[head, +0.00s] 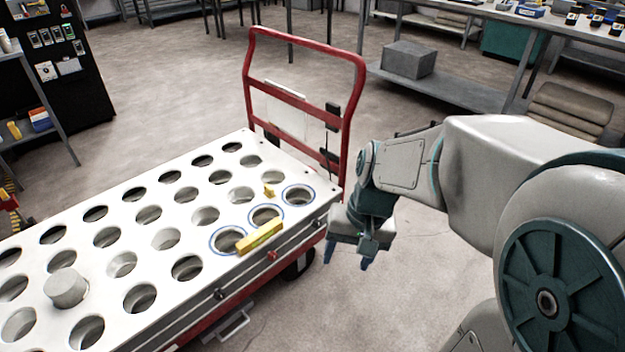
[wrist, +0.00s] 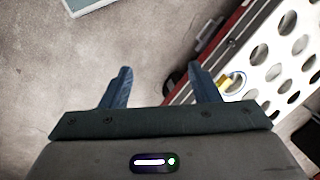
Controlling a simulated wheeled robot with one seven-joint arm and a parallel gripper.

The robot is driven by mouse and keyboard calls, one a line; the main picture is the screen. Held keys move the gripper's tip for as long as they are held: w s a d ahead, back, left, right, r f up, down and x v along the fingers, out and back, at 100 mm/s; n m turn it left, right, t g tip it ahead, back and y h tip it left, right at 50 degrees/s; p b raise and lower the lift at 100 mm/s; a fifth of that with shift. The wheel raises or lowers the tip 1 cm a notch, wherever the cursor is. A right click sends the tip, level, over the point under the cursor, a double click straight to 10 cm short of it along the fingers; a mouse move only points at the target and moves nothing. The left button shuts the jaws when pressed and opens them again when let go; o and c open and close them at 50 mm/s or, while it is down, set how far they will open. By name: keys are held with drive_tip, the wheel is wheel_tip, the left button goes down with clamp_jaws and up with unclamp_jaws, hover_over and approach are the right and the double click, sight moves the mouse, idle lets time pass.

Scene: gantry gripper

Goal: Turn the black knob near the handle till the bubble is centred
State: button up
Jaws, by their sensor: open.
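The black knob near the handle (head: 318,222) is a small dark spot on the cart's side edge, close to the red push handle (head: 361,75). A yellow spirit level (head: 258,237) lies on the white top near that edge; its bubble is too small to read. Part of it shows yellow in the wrist view (wrist: 236,82), behind the right finger. My gripper (head: 348,257) points down beside the cart, right of the knob and apart from it.
The cart's white top (head: 150,208) has rows of round holes, three ringed in blue. A red knob (head: 272,256) and another black knob (head: 219,294) sit along the same side. A grey cylinder (head: 66,288) stands in one hole. Floor right of the cart is clear.

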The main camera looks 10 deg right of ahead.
drive_tip(key=w+a+f+m+g+y+b, duration=0.1)
drive_tip(key=w+f+m+y+b, duration=0.15)
drive_tip(key=w+f, duration=0.25)
drive_tip(key=w+a+f+m+y+b, duration=0.1)
drive_tip(key=w+a+f+m+y, duration=0.1)
drive_tip(key=w+f+m+y, duration=0.3)
drive_tip(key=m+t+b, duration=0.8)
drive_tip(key=m+t, duration=0.8)
drive_tip(key=m, duration=0.5)
approach(319, 226)
drive_tip(key=shift+y, duration=0.45)
drive_tip(key=b+x, duration=0.4)
drive_tip(key=x, duration=0.3)
drive_tip(key=shift+w+f+b, duration=0.1)
drive_tip(key=shift+w+b, duration=0.15)
drive_tip(key=shift+b, duration=0.05)
drive_tip(key=shift+w+a, duration=0.3)
drive_tip(key=shift+w, duration=0.1)
